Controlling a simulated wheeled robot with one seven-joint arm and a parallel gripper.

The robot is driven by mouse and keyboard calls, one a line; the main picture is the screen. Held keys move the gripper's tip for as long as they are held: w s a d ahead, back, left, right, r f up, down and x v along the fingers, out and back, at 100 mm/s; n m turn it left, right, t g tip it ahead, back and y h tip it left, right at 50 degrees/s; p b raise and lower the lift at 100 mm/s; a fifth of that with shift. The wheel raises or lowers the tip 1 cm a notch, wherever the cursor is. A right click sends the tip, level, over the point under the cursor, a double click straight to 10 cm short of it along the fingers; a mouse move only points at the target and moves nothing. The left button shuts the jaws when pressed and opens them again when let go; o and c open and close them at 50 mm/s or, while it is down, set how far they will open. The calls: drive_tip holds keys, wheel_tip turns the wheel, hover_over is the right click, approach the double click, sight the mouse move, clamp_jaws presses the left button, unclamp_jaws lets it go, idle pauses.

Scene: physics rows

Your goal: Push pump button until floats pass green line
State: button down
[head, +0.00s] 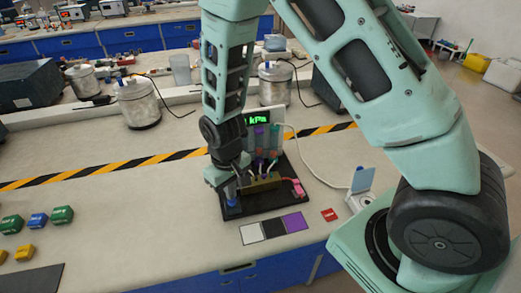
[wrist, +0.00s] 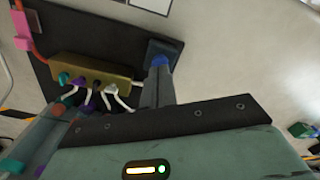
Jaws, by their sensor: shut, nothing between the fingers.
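The pump rig stands on a black base plate (head: 262,207) with a brass block (head: 264,183) on it. The blue pump button (head: 231,201) is at the plate's left end; it also shows in the wrist view (wrist: 166,62). My gripper (head: 229,190) is shut and empty, pointing down with its fingertips at the button. I cannot tell whether it is touching or pressed down. Upright tubes (head: 268,140) with purple, teal and pink parts stand behind the block, partly hidden by my arm. Float heights and a green line are too small to make out.
A display reading kPa (head: 258,118) stands behind the tubes. A pink fitting (head: 297,187) is at the plate's right. White, black and purple squares (head: 272,229) lie in front. Green, blue and yellow blocks (head: 37,220) lie left. Striped tape (head: 110,168) crosses the bench.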

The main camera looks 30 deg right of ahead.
drive_tip(key=shift+f, duration=0.1)
idle(0.3)
drive_tip(key=shift+f+b, duration=0.75)
drive_tip(key=shift+f, duration=0.25)
drive_tip(key=shift+r+p, duration=1)
drive_tip(key=shift+r, duration=0.2)
drive_tip(key=shift+f, duration=0.2)
